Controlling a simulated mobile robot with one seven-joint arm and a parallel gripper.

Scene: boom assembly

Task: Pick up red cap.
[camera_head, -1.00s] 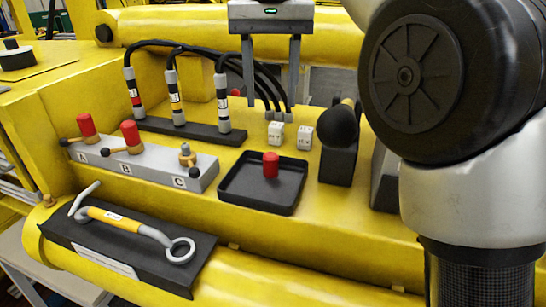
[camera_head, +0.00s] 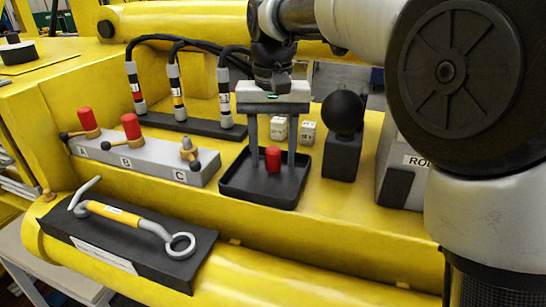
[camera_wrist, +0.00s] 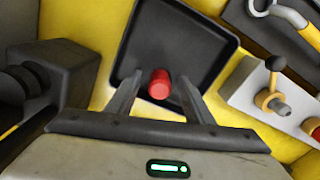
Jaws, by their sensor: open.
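A red cap (camera_head: 273,159) stands upright in a shallow black tray (camera_head: 240,189) in the head view. In the wrist view the red cap (camera_wrist: 160,84) shows just ahead of the fingers, over the tray (camera_wrist: 190,45). My gripper (camera_head: 273,162) points down over the tray, its two fingers apart, with the cap seen between them. The gripper (camera_wrist: 158,95) is open and empty. I cannot tell whether its fingertips are fully level with the cap.
A grey block marked A, B, C (camera_head: 145,157) holds two red-capped valves and a bare one at C. A black ball on a stand (camera_head: 342,112) is right of the tray. White dice (camera_head: 308,133) sit behind. A yellow-handled tool (camera_head: 115,214) lies in front.

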